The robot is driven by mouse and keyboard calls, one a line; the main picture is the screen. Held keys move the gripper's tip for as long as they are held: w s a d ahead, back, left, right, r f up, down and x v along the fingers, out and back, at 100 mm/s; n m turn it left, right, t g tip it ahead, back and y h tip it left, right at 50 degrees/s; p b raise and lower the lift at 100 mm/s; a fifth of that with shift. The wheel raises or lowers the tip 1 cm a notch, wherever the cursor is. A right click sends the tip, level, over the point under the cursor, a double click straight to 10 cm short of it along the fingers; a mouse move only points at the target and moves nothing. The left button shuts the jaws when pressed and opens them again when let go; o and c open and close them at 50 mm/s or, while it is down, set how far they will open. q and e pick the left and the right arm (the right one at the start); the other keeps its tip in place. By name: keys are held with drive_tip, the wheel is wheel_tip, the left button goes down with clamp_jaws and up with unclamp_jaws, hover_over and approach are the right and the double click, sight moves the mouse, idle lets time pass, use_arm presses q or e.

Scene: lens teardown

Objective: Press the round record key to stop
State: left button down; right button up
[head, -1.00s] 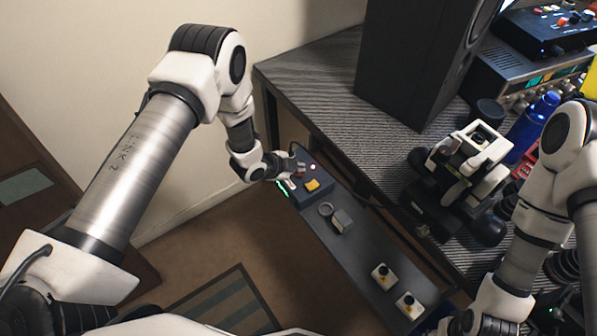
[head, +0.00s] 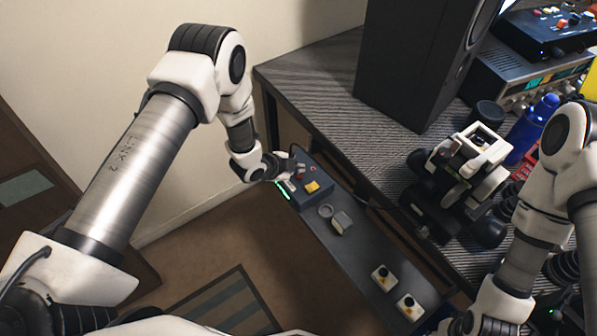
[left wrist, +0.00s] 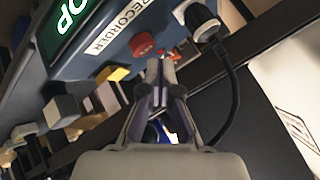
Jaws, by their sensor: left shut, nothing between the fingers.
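The blue recorder box (head: 322,199) sits at the far end of a narrow dark shelf. In the left wrist view it shows a "RECORDER" label (left wrist: 118,27) and a green-lit display (left wrist: 66,22) reading "OP", cut by the frame edge. A red round key (left wrist: 142,45) and a yellow key (left wrist: 118,73) are on its top. My left gripper (head: 293,166) is shut and empty at the box; its fingertips (left wrist: 162,62) are close beside the red key. I cannot tell whether they touch it. My right gripper (head: 462,324) is partly cut off at the bottom edge.
A grey block-shaped item (head: 341,222) and two white button boxes (head: 382,277) lie along the shelf. A black cable (left wrist: 232,95) runs from a plug beside the recorder. The wooden desk (head: 300,75) holds a tall speaker (head: 405,60) and a blue bottle (head: 531,125).

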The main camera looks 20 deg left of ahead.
sight(296, 176)
use_arm(q)
drive_tip(key=shift+r, duration=0.3)
use_arm(e)
drive_tip(key=shift+r, duration=0.2)
use_arm(q)
wheel_tip(296, 176, up, 6)
drive_tip(key=p, duration=0.4)
use_arm(e)
wheel_tip(296, 176, up, 4)
use_arm(q)
drive_tip(key=shift+a, duration=0.1)
